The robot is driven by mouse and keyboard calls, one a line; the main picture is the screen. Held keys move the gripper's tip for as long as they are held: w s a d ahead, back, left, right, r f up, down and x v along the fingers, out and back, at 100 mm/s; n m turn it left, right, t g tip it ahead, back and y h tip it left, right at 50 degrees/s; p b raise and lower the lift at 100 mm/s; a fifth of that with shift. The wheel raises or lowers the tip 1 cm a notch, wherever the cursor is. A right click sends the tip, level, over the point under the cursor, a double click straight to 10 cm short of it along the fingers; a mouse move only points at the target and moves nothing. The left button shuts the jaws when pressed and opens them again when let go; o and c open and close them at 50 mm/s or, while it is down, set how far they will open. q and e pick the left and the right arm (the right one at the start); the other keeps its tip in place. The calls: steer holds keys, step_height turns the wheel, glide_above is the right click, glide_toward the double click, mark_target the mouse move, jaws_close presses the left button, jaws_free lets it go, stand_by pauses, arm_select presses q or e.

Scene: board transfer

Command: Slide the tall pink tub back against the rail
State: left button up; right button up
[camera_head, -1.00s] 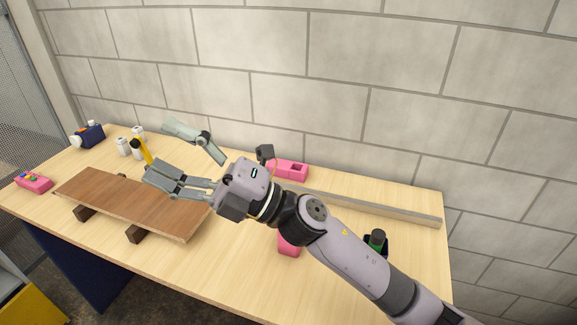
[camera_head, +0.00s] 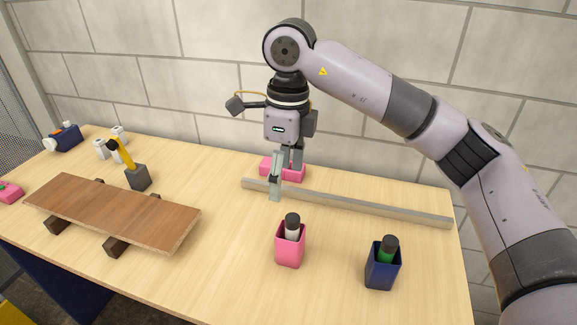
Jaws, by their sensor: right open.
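The tall pink tub (camera_head: 290,254) stands upright on the table in front of the rail, with a black-capped bottle (camera_head: 292,227) in it. A clear strip of table lies between the tub and the rail (camera_head: 350,206), a long grey bar lying across the table. My right gripper (camera_head: 285,181) points down at the left part of the rail, behind the tub and apart from it. It is open, with one finger showing in front of the rail. I cannot tell if it touches the rail. My left gripper is not in view.
A dark blue tub (camera_head: 381,272) with a green bottle stands right of the pink tub. A low pink box (camera_head: 266,166) sits behind the rail, partly hidden by my gripper. A wooden board (camera_head: 110,210) on dark blocks and a grey holder with a yellow-handled tool (camera_head: 122,152) are left.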

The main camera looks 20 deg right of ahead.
mark_target(291, 230)
steer(key=shift+w+d+r+h, duration=0.15)
steer(key=shift+d+r+h, duration=0.2)
steer(key=shift+d, duration=0.4)
steer(key=shift+f, duration=0.1)
step_height(291, 230, down, 17)
steer(key=p, duration=0.3)
steer(key=shift+f, duration=0.15)
steer(key=shift+c, duration=0.3)
steer(key=c, duration=1.2)
steer(key=shift+w, duration=0.1)
